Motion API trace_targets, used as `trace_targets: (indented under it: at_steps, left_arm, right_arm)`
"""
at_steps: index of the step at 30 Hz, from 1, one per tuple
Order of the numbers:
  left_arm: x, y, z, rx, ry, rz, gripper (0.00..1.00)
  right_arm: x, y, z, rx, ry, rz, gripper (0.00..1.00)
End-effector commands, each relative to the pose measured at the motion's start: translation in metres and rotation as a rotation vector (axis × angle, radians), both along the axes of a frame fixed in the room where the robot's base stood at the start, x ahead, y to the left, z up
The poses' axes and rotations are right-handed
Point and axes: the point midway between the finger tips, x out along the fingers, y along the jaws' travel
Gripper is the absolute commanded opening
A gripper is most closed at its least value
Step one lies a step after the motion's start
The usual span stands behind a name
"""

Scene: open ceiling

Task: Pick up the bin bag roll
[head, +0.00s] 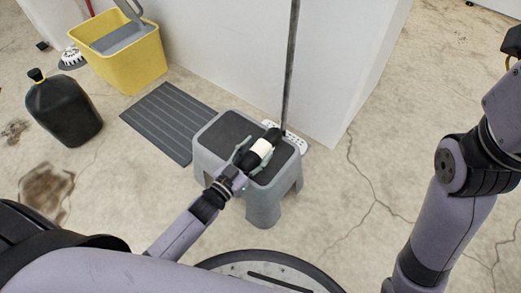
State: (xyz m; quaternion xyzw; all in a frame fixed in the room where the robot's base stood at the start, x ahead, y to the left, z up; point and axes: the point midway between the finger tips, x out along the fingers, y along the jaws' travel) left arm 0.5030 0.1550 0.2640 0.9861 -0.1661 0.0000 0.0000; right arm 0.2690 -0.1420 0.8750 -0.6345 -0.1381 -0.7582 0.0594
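The bin bag roll (262,148) is black with a white band around its middle. It is over the top of a grey step stool (209,146) with a dark tread, and its far end points up and to the right. My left gripper (251,157) is at the roll's near end, with a finger on either side of it. I cannot tell whether the fingers press on the roll, or whether the roll still rests on the stool. My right arm rises along the right side, and its gripper is not in view.
A thin dark pole (291,62) stands just behind the stool, by a white wall block (340,65). A dark ridged mat (168,122) lies left of the stool. A black jug (64,108) and yellow bucket (126,65) stand farther left. The right floor is clear.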

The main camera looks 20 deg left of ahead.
Motion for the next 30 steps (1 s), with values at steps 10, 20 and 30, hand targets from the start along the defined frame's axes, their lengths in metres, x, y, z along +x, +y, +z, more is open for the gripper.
trace_targets:
  at_steps: [10, 20, 30]
  left_arm:
    - [-0.0002, 0.0001, -0.0004, 0.0, 0.001, 0.0, 0.25]
    - [0.0001, 0.0, 0.0006, -0.001, -0.002, 0.0, 0.06]
    - [0.0001, -0.0001, 0.0094, -0.001, -0.003, 0.0, 0.06]
  right_arm:
    - [-0.0001, 0.0, -0.0002, 0.0, 0.0, 0.0, 0.4]
    - [-0.0001, 0.0, -0.0002, 0.0, 0.0, 0.0, 0.4]
    - [-0.0005, -0.0004, 0.0049, 0.002, -0.002, 0.002, 0.4]
